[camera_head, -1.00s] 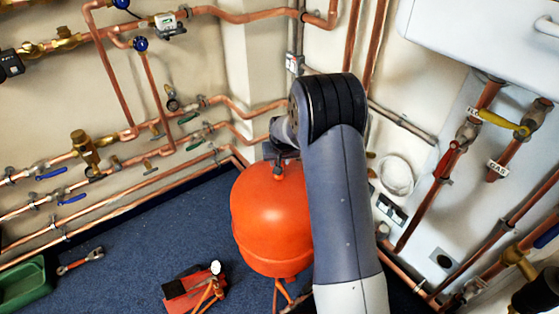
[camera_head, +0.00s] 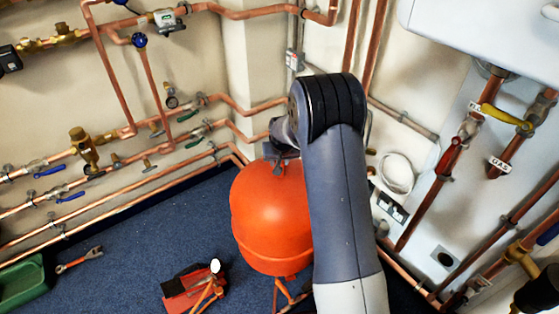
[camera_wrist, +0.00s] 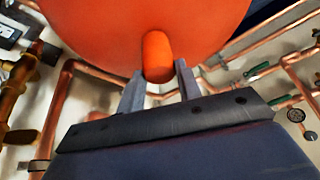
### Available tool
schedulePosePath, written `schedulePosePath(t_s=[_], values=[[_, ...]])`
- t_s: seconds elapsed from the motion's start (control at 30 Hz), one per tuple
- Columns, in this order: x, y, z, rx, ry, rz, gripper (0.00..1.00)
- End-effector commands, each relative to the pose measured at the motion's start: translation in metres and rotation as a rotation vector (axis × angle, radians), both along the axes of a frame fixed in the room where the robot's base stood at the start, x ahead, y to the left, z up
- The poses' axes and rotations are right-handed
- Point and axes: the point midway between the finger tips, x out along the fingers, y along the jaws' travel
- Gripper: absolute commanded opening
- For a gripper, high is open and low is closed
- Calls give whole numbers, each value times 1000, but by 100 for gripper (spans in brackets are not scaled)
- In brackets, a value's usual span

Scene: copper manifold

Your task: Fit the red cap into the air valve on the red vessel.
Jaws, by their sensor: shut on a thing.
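The red vessel (camera_head: 268,222) is a large orange-red tank standing on the blue floor, partly behind my arm. In the wrist view its rounded surface (camera_wrist: 90,30) fills the top of the picture. My gripper (camera_wrist: 160,82) is shut on the red cap (camera_wrist: 157,52), a small orange-red cylinder between the two grey fingertips. The cap shows in front of the vessel's surface. My gripper is at the top of the vessel in the head view (camera_head: 280,158), mostly small and dark there. I cannot make out the air valve, nor whether the cap touches it.
Copper pipes with valves (camera_head: 88,150) run along the left wall. A white boiler (camera_head: 450,30) with pipes below is at the right. A red tool (camera_head: 185,290), a wrench (camera_head: 80,259) and a green tray (camera_head: 22,283) lie on the floor. Open floor lies left of the vessel.

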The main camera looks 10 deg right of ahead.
Motion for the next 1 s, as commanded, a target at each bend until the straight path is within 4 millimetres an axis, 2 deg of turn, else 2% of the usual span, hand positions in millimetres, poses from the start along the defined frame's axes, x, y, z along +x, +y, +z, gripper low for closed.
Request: schedulePosePath(t_s=[0.07,0.1,0.4,0.63,0.73,0.87,1.0], values=[[0,0,0,0,0,0,12],[0,0,0,0,0,0,35],[0,0,0,0,0,0,59],[0,0,1,0,0,0,59],[-2,0,8,0,-2,0,59],[-9,1,26,0,-2,0,59],[-20,2,53,0,-3,0,59]])
